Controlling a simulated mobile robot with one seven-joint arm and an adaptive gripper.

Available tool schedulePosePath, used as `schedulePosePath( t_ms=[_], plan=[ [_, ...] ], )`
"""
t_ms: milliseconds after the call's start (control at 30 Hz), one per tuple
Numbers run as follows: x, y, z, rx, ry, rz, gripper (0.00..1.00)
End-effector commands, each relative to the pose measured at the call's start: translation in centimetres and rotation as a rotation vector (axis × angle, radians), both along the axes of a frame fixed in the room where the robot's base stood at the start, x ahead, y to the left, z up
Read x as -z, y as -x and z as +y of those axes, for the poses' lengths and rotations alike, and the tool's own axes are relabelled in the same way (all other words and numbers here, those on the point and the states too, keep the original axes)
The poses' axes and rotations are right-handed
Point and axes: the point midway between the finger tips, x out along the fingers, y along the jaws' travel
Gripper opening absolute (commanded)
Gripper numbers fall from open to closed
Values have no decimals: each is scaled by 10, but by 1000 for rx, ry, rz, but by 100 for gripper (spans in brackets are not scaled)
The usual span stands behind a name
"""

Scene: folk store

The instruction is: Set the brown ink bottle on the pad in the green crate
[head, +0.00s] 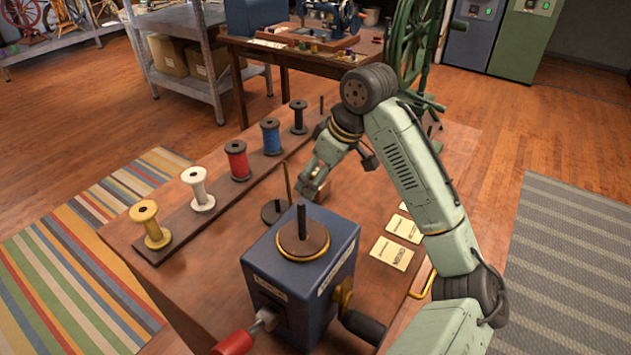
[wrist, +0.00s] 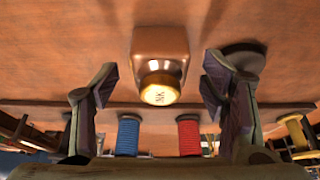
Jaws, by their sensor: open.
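The brown ink bottle (wrist: 160,45) stands on the wooden tabletop in the wrist view, with a yellow cap marked with letters. My gripper (wrist: 157,90) is open, with one finger on each side of the bottle and gaps between them and it. In the head view my gripper (head: 314,186) is low over the table, behind the blue box, and hides most of the bottle. I cannot make out the green crate or its pad in either view.
A blue winder box (head: 303,265) with a red-handled crank stands in front. A rack of spools (head: 238,160) runs along the left. A thin upright rod on a dark disc (head: 273,211) is close to my gripper. Paper cards (head: 391,252) lie at right.

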Motion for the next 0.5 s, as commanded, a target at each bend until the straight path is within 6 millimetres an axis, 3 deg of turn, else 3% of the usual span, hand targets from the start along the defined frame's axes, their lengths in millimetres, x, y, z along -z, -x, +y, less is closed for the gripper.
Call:
schedulePosePath(
  t_ms=[133, 400, 500],
  plan=[
    [15, -3, 5, 1, -2, 1, 67],
    [18, -4, 6, 0, 0, -1, 67],
    [18, -4, 6, 0, 0, -1, 60]
  ],
)
